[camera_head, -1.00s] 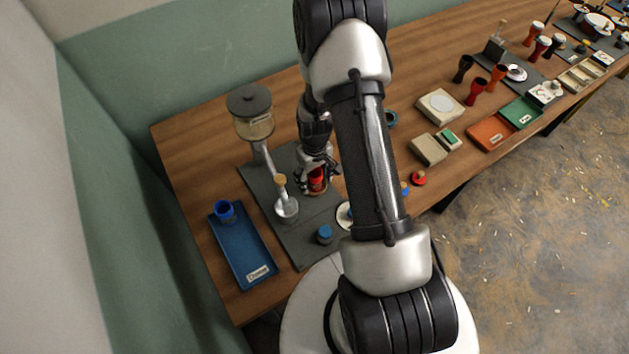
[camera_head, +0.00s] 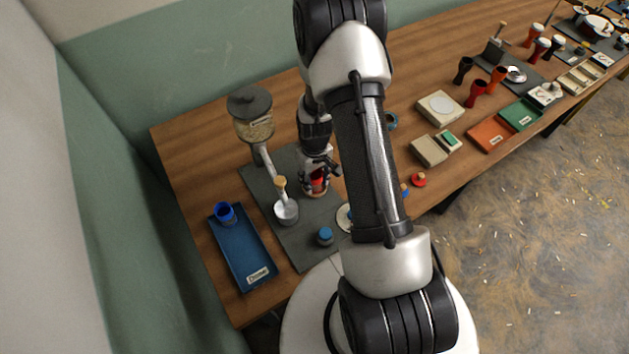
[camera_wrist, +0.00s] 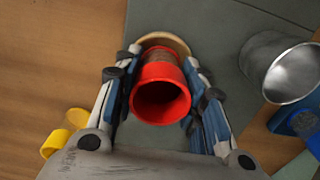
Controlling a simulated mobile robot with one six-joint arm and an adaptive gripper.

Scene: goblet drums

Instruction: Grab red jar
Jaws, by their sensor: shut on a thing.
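The red jar (camera_wrist: 163,98) is open-topped and stands between the fingers of my gripper (camera_wrist: 160,95) in the wrist view. The blue-padded fingers press on it from both sides. A round tan disc (camera_wrist: 164,42) shows beside its far end. In the head view the red jar (camera_head: 318,181) is partly hidden by my gripper (camera_head: 318,172), over the dark grey mat (camera_head: 300,235). I cannot tell whether the jar touches the mat.
A hopper (camera_head: 251,115) and a metal scoop-like cup (camera_head: 286,210) stand left of my gripper. A blue-capped item (camera_head: 325,236) is near the mat's front. A red lid (camera_head: 418,180) lies to the right.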

